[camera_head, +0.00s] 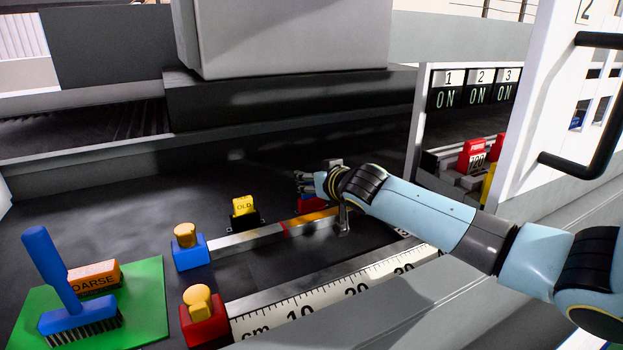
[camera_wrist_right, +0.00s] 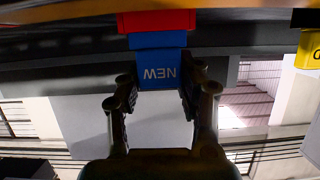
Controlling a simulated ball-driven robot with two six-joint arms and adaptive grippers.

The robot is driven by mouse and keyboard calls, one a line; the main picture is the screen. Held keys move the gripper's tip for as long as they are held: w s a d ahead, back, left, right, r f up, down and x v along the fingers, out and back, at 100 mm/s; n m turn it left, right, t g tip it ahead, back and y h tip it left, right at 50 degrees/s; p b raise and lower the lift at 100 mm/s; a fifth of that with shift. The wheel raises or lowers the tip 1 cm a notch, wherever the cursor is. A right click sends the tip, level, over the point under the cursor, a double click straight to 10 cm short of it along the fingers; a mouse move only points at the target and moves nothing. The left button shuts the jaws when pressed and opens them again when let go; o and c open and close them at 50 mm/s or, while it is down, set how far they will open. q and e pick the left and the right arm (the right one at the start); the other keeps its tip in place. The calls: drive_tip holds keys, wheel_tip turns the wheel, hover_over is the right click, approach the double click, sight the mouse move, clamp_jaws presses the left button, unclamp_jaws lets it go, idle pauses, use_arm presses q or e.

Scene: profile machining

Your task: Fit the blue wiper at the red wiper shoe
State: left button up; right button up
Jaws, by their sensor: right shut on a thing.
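My right gripper (camera_head: 307,184) comes in from the right and reaches over the middle of the rail. In the right wrist view its fingers (camera_wrist_right: 158,90) are shut on the blue wiper (camera_wrist_right: 157,70), which is marked NEW and appears upside down. The red wiper shoe (camera_wrist_right: 157,21) meets the blue wiper's far edge in that view, with no clear gap; whether the wiper is seated cannot be told. In the head view the red shoe (camera_head: 311,206) shows under my fingers, which hide much of the wiper. My left gripper is not in view.
A yellow block marked OLD (camera_head: 244,206) stands in a black holder left of the red shoe. A ruler (camera_head: 330,300) runs along the front. A green mat (camera_head: 150,300) holds a blue brush (camera_head: 75,318) and an orange COARSE block (camera_head: 96,278). A grey machine housing stands behind.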

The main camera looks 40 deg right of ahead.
drive_tip(key=shift+f+b, duration=0.45)
drive_tip(key=shift+f, duration=0.25)
drive_tip(key=o, duration=1)
drive_tip(key=v, duration=1.2)
drive_tip(key=shift+r, duration=0.1)
